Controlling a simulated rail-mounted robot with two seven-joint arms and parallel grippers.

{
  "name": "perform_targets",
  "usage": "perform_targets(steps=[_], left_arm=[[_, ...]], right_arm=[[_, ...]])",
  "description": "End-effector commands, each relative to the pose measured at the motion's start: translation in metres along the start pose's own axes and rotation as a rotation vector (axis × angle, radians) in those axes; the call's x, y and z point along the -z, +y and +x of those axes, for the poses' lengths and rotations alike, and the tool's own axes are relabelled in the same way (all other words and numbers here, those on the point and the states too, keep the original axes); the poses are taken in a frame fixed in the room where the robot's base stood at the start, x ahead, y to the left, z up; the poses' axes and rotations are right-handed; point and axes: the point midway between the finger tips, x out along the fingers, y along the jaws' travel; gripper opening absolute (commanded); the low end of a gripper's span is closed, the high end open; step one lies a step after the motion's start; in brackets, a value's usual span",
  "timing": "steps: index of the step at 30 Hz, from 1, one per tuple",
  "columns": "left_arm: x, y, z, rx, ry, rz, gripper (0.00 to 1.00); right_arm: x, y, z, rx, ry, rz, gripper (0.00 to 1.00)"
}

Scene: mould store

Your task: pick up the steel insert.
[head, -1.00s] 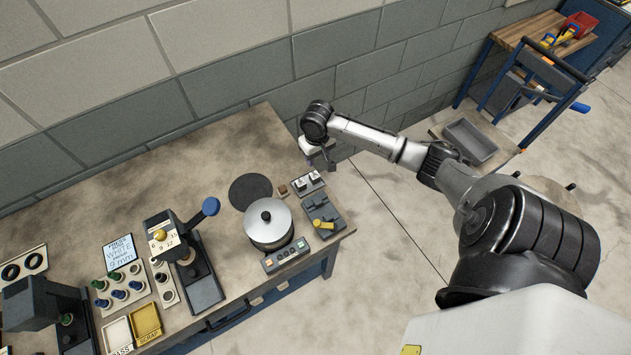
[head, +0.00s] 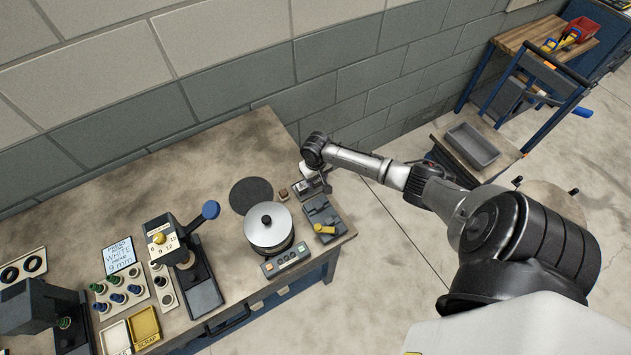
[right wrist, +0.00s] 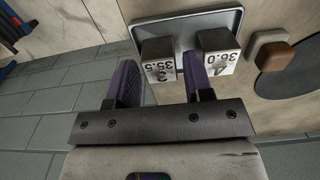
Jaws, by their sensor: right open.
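Two steel blocks stand side by side on a grey tray (right wrist: 180,24) in the right wrist view. One steel insert (right wrist: 159,62) is marked 3 and 35.5; the other insert (right wrist: 217,52) is marked 4 and 36.0. My right gripper (right wrist: 160,72) is open. The 35.5 block shows between its two purple fingers, with the right finger near the gap between the blocks. I cannot tell whether either finger touches a block. In the head view my right gripper (head: 318,181) is over the tray and partly hides it. My left gripper is not in view.
A small brown block (head: 283,195) and a black disc (head: 251,195) lie left of the tray. A lidded metal pot (head: 269,228) and a dark fixture with a yellow knob (head: 323,229) stand in front. The wall is close behind; the bench's back left is clear.

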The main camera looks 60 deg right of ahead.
Motion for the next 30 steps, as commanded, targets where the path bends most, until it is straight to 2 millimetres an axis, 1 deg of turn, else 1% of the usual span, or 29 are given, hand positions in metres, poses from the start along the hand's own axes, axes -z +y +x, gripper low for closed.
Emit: perform_targets(steps=[1,3,6,14,27,28,30], left_arm=[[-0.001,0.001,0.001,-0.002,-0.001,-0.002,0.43],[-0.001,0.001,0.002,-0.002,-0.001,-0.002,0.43],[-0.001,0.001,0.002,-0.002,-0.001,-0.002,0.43],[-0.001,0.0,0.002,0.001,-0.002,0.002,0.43],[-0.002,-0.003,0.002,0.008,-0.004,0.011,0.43],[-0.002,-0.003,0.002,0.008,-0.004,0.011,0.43],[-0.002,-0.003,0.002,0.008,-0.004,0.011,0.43]], right_arm=[[0.0,0.0,0.006,0.0,-0.001,0.001,0.47],[0.0,0.0,0.012,0.0,-0.001,0.001,0.47],[0.0,0.0,0.016,0.0,0.0,0.0,0.47],[0.0,0.0,0.017,0.0,0.0,-0.001,0.46],[0.0,0.0,0.017,-0.001,0.0,0.0,0.04],[0.0,0.0,0.017,-0.001,0.0,0.0,0.02],[0.0,0.0,0.016,0.0,0.001,0.0,0.02]])
